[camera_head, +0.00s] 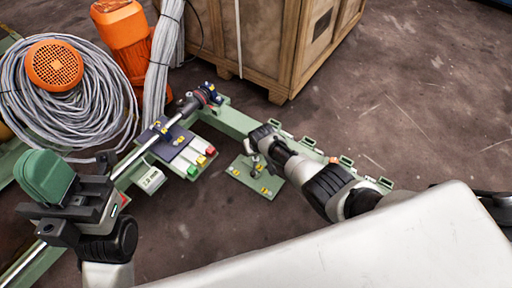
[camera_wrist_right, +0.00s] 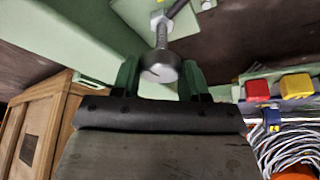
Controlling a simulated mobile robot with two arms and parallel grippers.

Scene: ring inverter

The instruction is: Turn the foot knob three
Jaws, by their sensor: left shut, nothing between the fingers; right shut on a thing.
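In the head view my right gripper (camera_head: 259,158) reaches in from the right, above a small green foot plate (camera_head: 240,178) with yellow marks. It hides most of the knob there. My left gripper (camera_head: 46,176), with green fingers, is shut and empty at the left, above the long rail.
A green frame (camera_head: 232,121) runs beside the right arm. A control box with red, yellow and green buttons (camera_head: 202,160) sits left of the plate. A wooden crate (camera_head: 262,45), coiled grey cable (camera_head: 105,95) and orange motor (camera_head: 122,27) stand behind. Floor at the right is clear.

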